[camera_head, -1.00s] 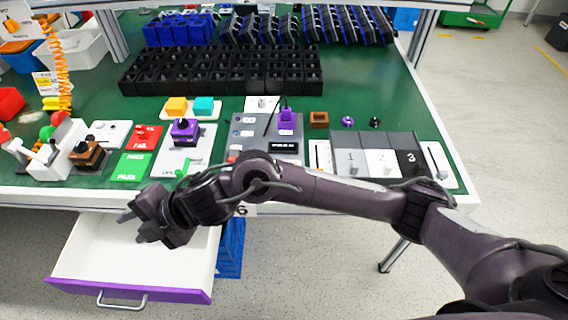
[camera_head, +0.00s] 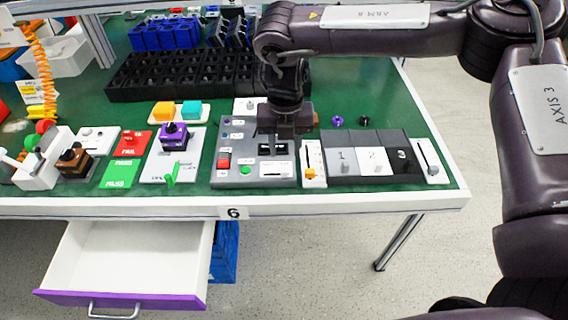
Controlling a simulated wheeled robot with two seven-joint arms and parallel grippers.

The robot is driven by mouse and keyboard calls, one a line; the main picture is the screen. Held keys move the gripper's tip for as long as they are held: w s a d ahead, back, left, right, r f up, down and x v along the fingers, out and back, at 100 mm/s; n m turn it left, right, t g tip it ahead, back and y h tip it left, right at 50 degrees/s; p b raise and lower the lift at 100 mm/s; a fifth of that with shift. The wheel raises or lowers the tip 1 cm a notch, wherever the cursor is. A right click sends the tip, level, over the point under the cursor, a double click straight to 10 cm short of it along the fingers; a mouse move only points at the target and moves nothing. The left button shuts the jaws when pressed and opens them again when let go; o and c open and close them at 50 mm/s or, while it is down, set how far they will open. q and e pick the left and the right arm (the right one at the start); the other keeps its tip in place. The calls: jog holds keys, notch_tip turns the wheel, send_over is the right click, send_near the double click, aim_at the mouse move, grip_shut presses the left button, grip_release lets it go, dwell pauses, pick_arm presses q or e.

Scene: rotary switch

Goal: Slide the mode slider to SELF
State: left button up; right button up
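A narrow white slider panel (camera_head: 313,150) with an orange-yellow knob (camera_head: 311,174) near its front end stands right of the grey control panel. A second white slider panel (camera_head: 432,160) with a dark slot stands at the right end of the row. The labels are too small to read, so I cannot tell which one is the mode slider. My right gripper (camera_head: 280,143) points down over the grey control panel (camera_head: 234,178), left of the orange-knobbed slider and apart from it. Its fingertips are dark, and their opening is unclear. My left gripper is not in view.
A purple-knobbed switch (camera_head: 173,135) stands left of the grey panel. An open white drawer (camera_head: 130,255) juts out below the table. Black bins (camera_head: 160,76) stand behind.

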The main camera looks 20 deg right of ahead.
aim_at(284, 168)
notch_tip(284, 168, down, 7)
jog(key=shift+a+r, duration=0.1)
dwell(0.3)
grip_shut()
